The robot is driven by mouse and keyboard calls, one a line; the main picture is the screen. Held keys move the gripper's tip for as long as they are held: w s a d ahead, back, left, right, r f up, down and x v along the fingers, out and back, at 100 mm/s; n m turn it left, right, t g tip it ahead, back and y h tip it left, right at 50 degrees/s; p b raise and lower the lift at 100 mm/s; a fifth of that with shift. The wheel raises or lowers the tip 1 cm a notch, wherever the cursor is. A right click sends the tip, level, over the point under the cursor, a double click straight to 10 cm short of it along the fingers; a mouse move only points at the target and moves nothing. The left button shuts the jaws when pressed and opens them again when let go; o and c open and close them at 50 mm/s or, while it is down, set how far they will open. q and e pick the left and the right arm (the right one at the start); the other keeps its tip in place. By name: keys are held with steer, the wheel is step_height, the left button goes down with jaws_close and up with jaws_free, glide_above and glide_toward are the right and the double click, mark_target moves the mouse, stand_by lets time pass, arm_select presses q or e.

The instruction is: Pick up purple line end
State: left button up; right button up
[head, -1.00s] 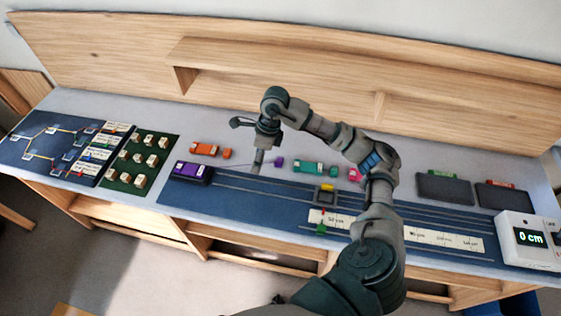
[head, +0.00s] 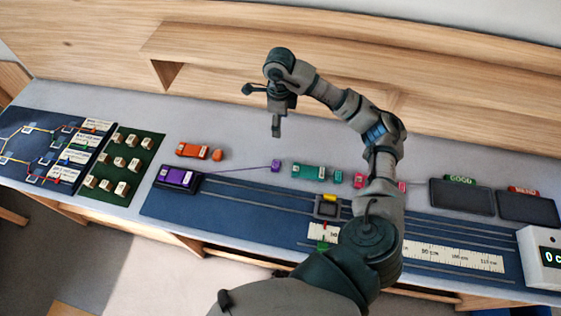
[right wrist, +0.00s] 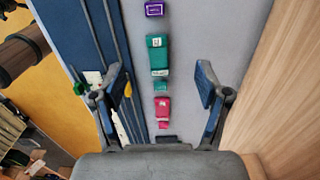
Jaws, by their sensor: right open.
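The purple line end (head: 276,166) is a small purple block at the right end of a thin purple line. The line runs left to a purple box (head: 178,177) on the blue mat. In the right wrist view the purple line end (right wrist: 154,8) shows at the top edge, beyond the fingertips. My right gripper (head: 276,130) is open and empty, just behind the purple end in the head picture and apart from it. Its two fingers (right wrist: 159,80) spread wide in the wrist view. My left gripper is not in view.
Teal (head: 310,171) and pink (head: 358,181) blocks lie right of the purple end; an orange block (head: 192,150) lies left. The blue mat (head: 240,218) has rails and a slider (head: 327,207). A wooden back panel (head: 220,55) rises behind. Dark trays (head: 462,197) stand at right.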

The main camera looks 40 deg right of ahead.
steer(key=a+f+b, duration=0.3)
steer(key=f+b, duration=0.1)
glide_above(277, 164)
step_height(277, 164, down, 13)
steer(key=shift+w+a+r+b, duration=0.15)
steer(key=shift+b, duration=0.3)
steer(key=shift+f, duration=0.55)
steer(key=f, duration=0.1)
steer(key=f+p, duration=0.1)
steer(key=f, duration=0.2)
steer(key=shift+s+d+f, duration=0.2)
steer(key=shift+d+f, duration=0.1)
steer(key=shift+f, duration=0.3)
steer(key=shift+a, duration=0.2)
steer(key=shift+c, duration=1.2)
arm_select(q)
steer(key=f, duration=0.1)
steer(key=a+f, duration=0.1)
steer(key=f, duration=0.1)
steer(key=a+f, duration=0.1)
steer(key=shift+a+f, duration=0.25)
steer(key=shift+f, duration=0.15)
arm_select(e)
steer(key=c, duration=0.9)
